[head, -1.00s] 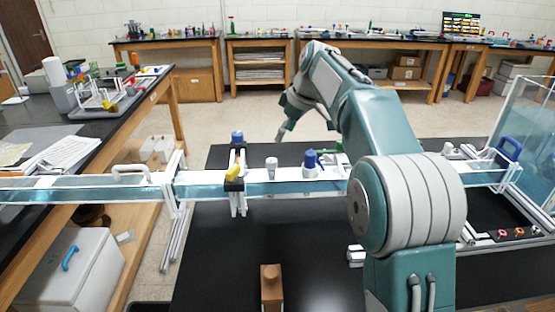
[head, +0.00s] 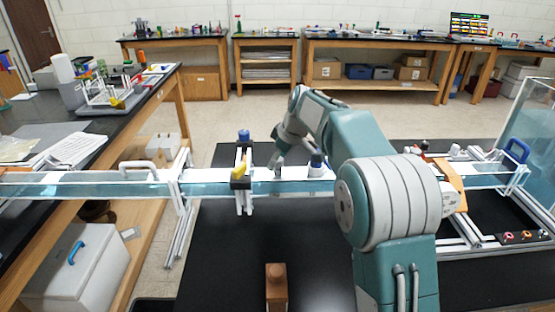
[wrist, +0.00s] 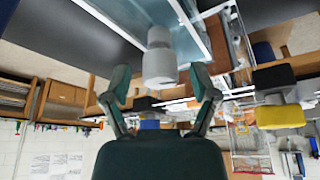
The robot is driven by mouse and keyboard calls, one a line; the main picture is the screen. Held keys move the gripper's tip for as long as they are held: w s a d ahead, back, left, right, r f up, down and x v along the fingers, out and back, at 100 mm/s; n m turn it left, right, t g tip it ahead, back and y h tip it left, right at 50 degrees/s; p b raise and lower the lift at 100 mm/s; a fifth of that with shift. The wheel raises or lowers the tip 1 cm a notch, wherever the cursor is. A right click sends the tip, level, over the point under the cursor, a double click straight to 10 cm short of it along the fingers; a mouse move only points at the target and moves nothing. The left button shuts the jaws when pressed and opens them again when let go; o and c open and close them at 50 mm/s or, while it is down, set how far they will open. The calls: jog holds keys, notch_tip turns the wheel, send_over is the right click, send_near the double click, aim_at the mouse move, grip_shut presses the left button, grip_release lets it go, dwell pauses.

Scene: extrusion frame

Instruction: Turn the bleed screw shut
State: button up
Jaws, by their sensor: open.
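The bleed screw appears to be the light grey round knob (wrist: 160,66) on the clear water channel, though no label shows. In the wrist view it stands between the two fingers of my gripper (wrist: 160,84), with a visible gap on each side. The fingers are open and do not seem to touch it. In the head view my gripper (head: 277,158) is at the channel, between the yellow lever (head: 239,169) and the white fitting with a blue top (head: 317,164). There the gripper largely hides the grey knob.
The clear channel (head: 90,186) runs across the view. A blue knob (head: 243,135) tops the clamp left of my gripper. A brown block (head: 277,288) stands on the black table (head: 240,250). An orange strip (head: 451,176) lies at the right. The front table area is mostly clear.

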grip_shut()
jog(key=shift+m, duration=0.4)
jog(key=m+t+h, duration=0.1)
jog(key=m, duration=0.2)
jog(key=m+h, duration=0.1)
jog(key=m, duration=0.2)
jog(key=shift+t, duration=0.4)
jog(key=m+h, duration=0.1)
jog(key=m, duration=0.2)
jog(key=shift+f+m, duration=0.1)
jog(key=shift+m, duration=0.3)
jog(key=shift+m+h, duration=0.9)
jog(key=shift+m, duration=0.9)
